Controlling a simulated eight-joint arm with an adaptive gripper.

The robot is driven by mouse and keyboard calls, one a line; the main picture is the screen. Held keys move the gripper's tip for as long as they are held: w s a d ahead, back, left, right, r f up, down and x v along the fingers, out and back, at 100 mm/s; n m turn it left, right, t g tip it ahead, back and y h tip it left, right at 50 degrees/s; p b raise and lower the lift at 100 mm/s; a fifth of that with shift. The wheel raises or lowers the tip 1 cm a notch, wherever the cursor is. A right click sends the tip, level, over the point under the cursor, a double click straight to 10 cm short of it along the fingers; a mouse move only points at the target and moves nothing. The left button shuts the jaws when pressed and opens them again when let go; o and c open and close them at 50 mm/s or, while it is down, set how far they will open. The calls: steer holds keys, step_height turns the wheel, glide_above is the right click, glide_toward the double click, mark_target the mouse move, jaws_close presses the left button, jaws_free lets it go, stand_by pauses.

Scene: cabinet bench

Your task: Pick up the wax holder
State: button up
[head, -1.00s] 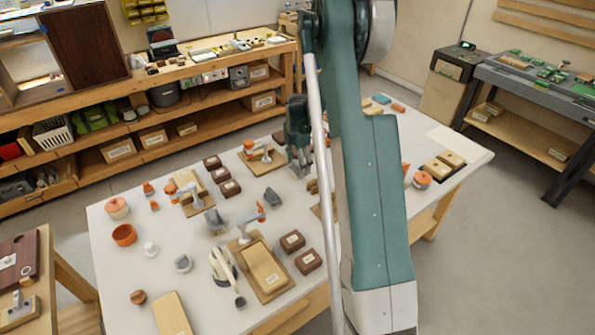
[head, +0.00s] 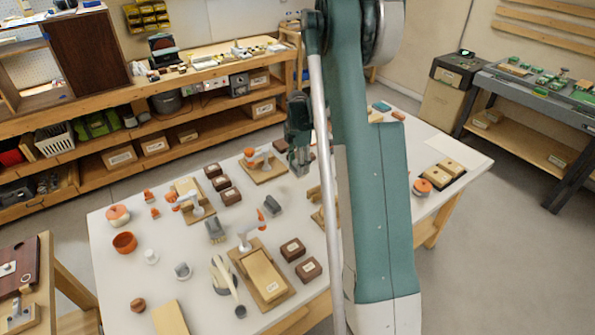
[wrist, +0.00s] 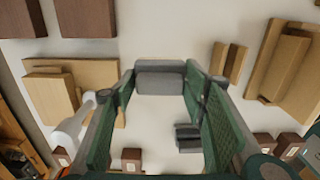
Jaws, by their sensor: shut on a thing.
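My gripper (head: 299,163) is over the far middle of the white table, partly beside my own arm in the head view. In the wrist view its two green fingers (wrist: 160,84) stand well apart and are shut on a grey block (wrist: 160,76) that spans between the tips. I take this block to be the wax holder; its name cannot be read. It looks level in the jaws. In the head view it cannot be made out clearly at the fingertips, and its height above the table is hard to judge.
A wooden board with a white-armed fixture (head: 262,165) is left of my gripper. A grey stand (head: 272,206) and brown boxes (head: 292,249) are nearer the front. A dark tray with wooden blocks (head: 441,174) is at the right.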

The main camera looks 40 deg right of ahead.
steer(key=shift+r, duration=2.8)
